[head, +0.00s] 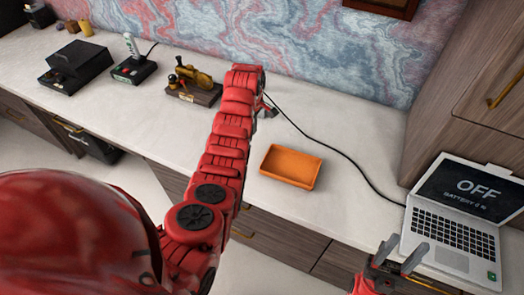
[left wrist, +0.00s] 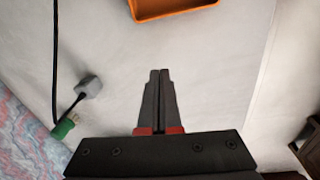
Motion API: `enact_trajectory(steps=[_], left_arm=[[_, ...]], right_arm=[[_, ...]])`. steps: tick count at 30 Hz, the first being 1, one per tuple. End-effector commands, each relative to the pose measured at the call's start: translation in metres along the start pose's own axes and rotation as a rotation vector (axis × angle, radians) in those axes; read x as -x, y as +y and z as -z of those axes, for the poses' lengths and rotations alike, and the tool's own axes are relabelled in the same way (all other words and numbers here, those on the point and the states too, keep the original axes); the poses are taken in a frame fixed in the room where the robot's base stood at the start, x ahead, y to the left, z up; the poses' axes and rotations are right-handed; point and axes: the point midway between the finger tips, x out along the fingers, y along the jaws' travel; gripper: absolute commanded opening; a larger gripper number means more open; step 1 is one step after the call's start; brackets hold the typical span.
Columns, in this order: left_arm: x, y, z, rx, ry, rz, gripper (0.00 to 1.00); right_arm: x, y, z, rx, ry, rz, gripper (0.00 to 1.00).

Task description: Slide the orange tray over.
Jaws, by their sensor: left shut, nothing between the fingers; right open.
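The orange tray (head: 291,167) lies empty on the white desk, near its front edge, to the right of my left arm. Part of it also shows at the top of the left wrist view (left wrist: 178,14). My left gripper (left wrist: 158,75) is shut and empty, its fingers pointing towards the tray with bare desk between them. In the head view the left arm reaches across the desk and ends beyond the tray, up and to its left. My right gripper (head: 402,251) is open and empty at the lower right, in front of the laptop and apart from the tray.
An open laptop (head: 452,233) sits at the right. A black cable (head: 322,138) runs behind the tray towards it. A brass device (head: 193,80), a joystick (head: 131,66) and a black box (head: 74,65) stand at the back left.

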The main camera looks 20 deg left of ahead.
Motion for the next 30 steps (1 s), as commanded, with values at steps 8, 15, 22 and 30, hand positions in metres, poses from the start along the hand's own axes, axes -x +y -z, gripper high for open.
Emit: enact_trajectory(steps=[8,15,22,30], left_arm=[[0.007,-0.019,-0.005,0.057,-0.044,0.094,0.0],[-0.03,-0.023,-0.006,0.057,-0.044,0.095,0.0],[-0.057,-0.023,-0.008,0.055,-0.043,0.089,0.0],[-0.087,-0.027,-0.009,0.054,-0.042,0.09,0.0]], right_arm=[[-0.005,0.0,0.001,0.0,0.0,0.0,0.5],[-0.019,0.001,0.003,0.0,0.0,0.0,0.5],[-0.019,0.001,0.003,0.0,0.0,0.0,0.5],[-0.004,0.0,0.001,0.0,0.0,0.0,0.5]])
